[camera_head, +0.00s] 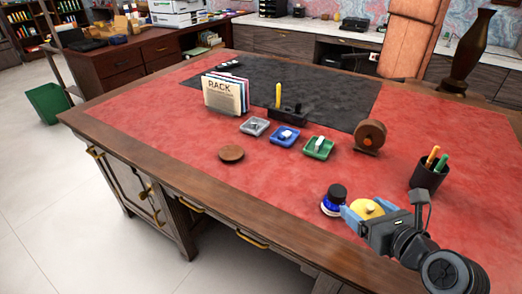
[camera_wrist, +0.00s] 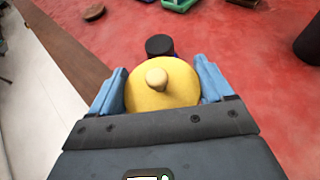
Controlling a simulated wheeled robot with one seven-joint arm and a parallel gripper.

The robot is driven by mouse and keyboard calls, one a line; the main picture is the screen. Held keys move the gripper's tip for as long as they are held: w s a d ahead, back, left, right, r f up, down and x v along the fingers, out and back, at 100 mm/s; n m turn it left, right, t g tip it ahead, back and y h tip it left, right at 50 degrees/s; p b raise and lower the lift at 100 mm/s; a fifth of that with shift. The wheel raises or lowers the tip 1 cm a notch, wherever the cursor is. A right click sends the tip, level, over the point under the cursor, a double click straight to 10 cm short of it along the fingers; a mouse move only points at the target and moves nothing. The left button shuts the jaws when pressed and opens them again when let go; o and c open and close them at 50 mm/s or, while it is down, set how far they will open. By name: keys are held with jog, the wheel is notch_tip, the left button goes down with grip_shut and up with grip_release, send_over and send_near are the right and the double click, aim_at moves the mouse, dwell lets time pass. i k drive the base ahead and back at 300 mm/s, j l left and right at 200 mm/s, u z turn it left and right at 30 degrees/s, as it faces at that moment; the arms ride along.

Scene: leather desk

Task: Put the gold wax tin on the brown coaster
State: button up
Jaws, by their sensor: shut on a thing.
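The gold wax tin (camera_head: 368,208) is a round yellow tin with a small knob on top. It also shows in the wrist view (camera_wrist: 160,88), between the blue fingers. My gripper (camera_head: 362,213) is shut on the tin near the desk's front right. Whether the tin touches the desk I cannot tell. The brown coaster (camera_head: 231,154) is a bare round disc lying on the red desk top, to the left of my gripper and farther back. It shows at the top left of the wrist view (camera_wrist: 94,12).
A blue bottle with a black cap (camera_head: 333,200) stands right beside the tin. Small grey, blue and green trays (camera_head: 319,148) lie right of the coaster. A pen cup (camera_head: 428,176) and a brown tape roll (camera_head: 370,136) stand to the right. The red surface around the coaster is clear.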

aim_at(231, 151)
jog(key=j+z, duration=0.25)
jog(key=z, duration=0.15)
jog(key=j+z, duration=0.25)
jog(key=z, duration=0.2)
jog(key=i+j+z, duration=0.1)
jog(key=j+z, duration=0.2)
jog(key=j, duration=0.25)
jog(key=j+u, duration=0.1)
jog(key=j, duration=1.25)
jog(key=j+z, duration=0.15)
jog(key=j, duration=1.35)
jog(key=j+u, duration=0.2)
jog(key=u, duration=0.2)
jog(key=i+j+u, duration=0.1)
jog(key=u, duration=0.25)
jog(key=j, duration=0.1)
